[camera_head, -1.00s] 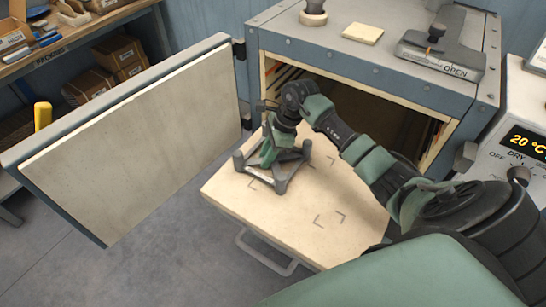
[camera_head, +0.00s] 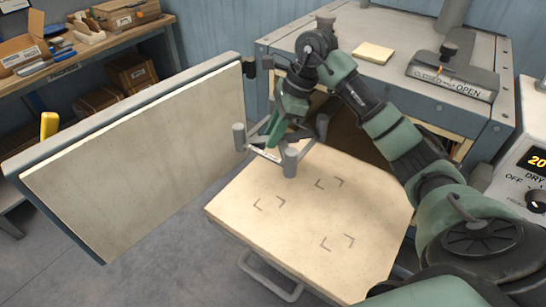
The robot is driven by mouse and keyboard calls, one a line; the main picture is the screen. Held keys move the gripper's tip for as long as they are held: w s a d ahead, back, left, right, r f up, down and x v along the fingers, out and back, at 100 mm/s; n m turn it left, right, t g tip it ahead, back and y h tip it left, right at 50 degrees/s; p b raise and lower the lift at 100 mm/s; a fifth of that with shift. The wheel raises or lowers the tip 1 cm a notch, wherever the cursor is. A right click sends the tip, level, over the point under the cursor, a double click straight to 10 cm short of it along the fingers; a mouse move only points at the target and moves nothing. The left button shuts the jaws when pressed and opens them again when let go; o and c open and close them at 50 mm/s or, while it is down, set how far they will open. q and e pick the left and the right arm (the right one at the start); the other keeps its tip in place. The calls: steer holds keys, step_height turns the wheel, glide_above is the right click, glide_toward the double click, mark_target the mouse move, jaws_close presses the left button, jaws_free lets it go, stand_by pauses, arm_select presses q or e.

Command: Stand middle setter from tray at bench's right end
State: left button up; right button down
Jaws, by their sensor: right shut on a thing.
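A dark grey setter (camera_head: 290,163) with several upright posts and a small white label is held by my right gripper (camera_head: 277,130). The gripper is shut on it, and its green fingers hide part of its middle. The setter hangs above the far left corner of the cream tray (camera_head: 300,220), apart from it. The tray is pulled out of the dryer and its visible top is bare, with printed corner marks. The packing bench (camera_head: 105,47) is at the upper left. My left gripper is not in view.
The open dryer door (camera_head: 140,150) stands between the tray and the bench. The dryer's top (camera_head: 390,75) carries a pale pad and a lever block. Boxes and tools lie on the bench. A yellow handle (camera_head: 48,125) rises behind the door.

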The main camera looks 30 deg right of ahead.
step_height(320, 180, up, 4)
steer(key=shift+f, duration=0.1)
steer(key=shift+r, duration=0.45)
step_height(320, 180, up, 7)
steer(key=p, duration=0.5)
steer(key=shift+f, duration=0.15)
